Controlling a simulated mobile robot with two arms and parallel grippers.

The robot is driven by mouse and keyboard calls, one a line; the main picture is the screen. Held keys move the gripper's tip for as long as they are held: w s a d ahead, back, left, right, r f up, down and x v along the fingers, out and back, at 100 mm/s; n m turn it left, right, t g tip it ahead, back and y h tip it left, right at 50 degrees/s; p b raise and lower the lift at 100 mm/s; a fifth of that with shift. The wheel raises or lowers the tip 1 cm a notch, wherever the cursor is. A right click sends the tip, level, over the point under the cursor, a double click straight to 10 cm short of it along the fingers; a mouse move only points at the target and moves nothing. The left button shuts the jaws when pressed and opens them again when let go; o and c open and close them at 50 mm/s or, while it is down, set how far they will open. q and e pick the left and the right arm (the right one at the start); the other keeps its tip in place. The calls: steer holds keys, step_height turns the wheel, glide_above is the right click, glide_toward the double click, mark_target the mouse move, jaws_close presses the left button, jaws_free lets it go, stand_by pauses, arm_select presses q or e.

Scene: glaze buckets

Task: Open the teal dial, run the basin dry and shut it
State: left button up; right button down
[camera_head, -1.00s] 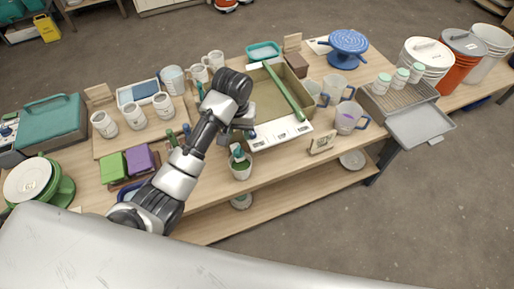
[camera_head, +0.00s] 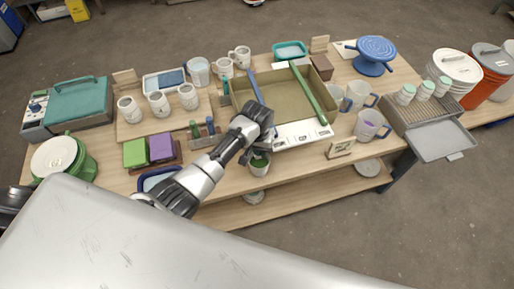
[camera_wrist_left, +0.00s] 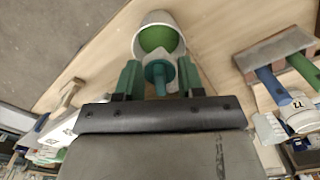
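A shallow olive basin (camera_head: 275,106) stands mid-table, with a green bar along its right side and a white strip along its front. A teal dial (camera_wrist_left: 158,74) shows in the left wrist view between the green fingers of my left gripper (camera_wrist_left: 158,80). The fingers are apart, one on each side of the dial; I cannot tell whether they touch it. A white cup with green inside (camera_wrist_left: 158,36) is just beyond the dial. In the head view my left gripper (camera_head: 250,152) is at the basin's front left corner, above that cup (camera_head: 259,167), and hides the dial. My right gripper is not in view.
White mugs (camera_head: 158,104) stand on a board to the left. Green and purple blocks (camera_head: 148,150) and small-handled tools (camera_head: 203,132) are left of my arm.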

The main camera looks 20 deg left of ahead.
arm_select(q)
steer(key=shift+d, duration=0.1)
steer(key=shift+c, duration=0.6)
jaws_close()
steer(key=shift+d+n, duration=0.1)
steer(key=shift+n, duration=0.4)
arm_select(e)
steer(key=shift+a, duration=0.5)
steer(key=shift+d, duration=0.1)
arm_select(q)
steer(key=shift+o, duration=0.6)
jaws_free()
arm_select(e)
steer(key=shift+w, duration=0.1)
arm_select(q)
steer(key=shift+r, duration=0.15)
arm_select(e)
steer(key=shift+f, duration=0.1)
